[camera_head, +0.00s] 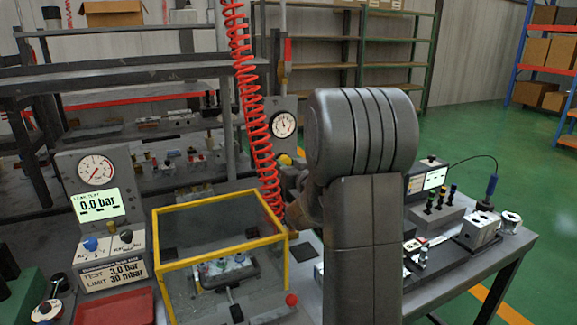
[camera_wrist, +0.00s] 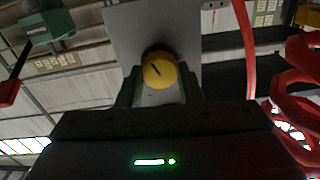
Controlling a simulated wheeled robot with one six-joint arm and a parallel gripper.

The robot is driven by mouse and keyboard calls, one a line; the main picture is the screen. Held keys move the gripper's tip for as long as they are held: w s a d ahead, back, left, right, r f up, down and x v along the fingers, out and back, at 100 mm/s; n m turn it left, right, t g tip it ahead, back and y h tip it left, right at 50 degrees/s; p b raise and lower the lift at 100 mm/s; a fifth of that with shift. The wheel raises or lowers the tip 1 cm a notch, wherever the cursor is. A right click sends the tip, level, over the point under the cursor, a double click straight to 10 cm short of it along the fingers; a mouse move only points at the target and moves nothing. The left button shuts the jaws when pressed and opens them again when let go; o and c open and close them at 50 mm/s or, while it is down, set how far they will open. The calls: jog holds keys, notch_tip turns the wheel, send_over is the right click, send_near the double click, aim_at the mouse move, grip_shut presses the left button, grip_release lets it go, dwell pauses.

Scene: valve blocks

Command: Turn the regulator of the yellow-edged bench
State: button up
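The regulator is a yellow knob (camera_wrist: 159,70) with a dark mark on its face, on a grey panel (camera_wrist: 124,30). In the head view, a bit of the yellow knob (camera_head: 285,160) shows below a round gauge (camera_head: 284,125), beside my arm. The yellow-edged clear guard box (camera_head: 205,203) stands on the bench in front of it. My gripper (camera_wrist: 160,76) faces the knob in the wrist view. Its dark fingers are apart, one on each side of the knob. I cannot tell whether they touch it. In the head view my arm hides most of the gripper.
A red coiled hose (camera_head: 262,130) hangs close to the left of my arm and shows large at the right of the wrist view. A pressure display (camera_head: 97,205) reads 0.0 bar at the left. A red tray (camera_head: 115,308) lies in front. Green floor is clear at the right.

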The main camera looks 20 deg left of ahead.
jog(key=shift+m, duration=0.3)
jog(key=m, duration=0.6)
jog(key=shift+p, duration=0.35)
jog(key=m+p, duration=0.1)
jog(key=m, duration=0.5)
jog(key=shift+f+m, duration=0.1)
jog(key=shift+m, duration=0.3)
jog(key=o, duration=1)
jog(key=shift+d, duration=0.1)
jog(key=b+v, duration=0.1)
jog(key=v, duration=1.2)
jog(key=shift+s+d+f, duration=0.1)
jog(key=shift+s+d, duration=0.1)
jog(key=shift+s, duration=0.05)
